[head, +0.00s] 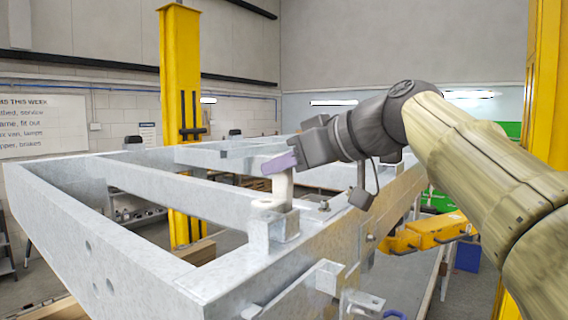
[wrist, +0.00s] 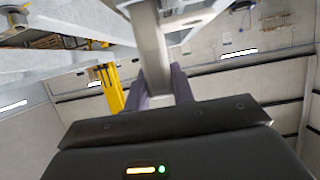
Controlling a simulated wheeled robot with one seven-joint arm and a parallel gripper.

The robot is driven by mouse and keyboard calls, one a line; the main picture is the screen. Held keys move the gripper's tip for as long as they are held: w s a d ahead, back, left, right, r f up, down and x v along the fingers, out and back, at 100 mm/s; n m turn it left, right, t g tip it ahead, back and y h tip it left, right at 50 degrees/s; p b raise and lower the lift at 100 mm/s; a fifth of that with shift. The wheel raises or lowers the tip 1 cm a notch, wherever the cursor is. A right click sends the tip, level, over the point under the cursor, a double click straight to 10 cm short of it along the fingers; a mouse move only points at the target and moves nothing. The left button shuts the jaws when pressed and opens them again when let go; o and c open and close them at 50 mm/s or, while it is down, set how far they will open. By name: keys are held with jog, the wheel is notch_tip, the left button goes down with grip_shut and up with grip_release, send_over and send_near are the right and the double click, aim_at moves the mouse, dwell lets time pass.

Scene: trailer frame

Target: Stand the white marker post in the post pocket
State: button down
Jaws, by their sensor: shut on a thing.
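The white marker post (head: 283,187) is upright between the purple fingers of my gripper (head: 280,163), which is shut on it. In the wrist view the pale post (wrist: 151,48) runs between the two fingers (wrist: 159,88) and out past the top edge. The post pocket (head: 258,236) is a square metal socket on the near corner of the galvanised frame. The post stands directly over it in the head view, with a wider pale part (head: 268,204) low down by the pocket's mouth. I cannot tell whether the post's lower end is inside the pocket or just above it.
The galvanised trailer frame (head: 150,184) fills the middle, with long rails and open gaps. Brackets and bolts (head: 328,277) stick out near the pocket. Yellow lift columns (head: 181,100) stand behind and at the right (head: 545,90). A yellow lift arm (head: 432,233) lies beyond the frame.

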jog(key=shift+f+b, duration=0.65)
jog(key=shift+f, duration=0.1)
jog(key=c, duration=1.1)
grip_release()
jog(key=v, duration=1.7)
jog(key=shift+s+d+b, duration=0.2)
jog(key=shift+s+b, duration=0.05)
jog(key=shift+b, duration=0.05)
jog(key=shift+w, duration=0.1)
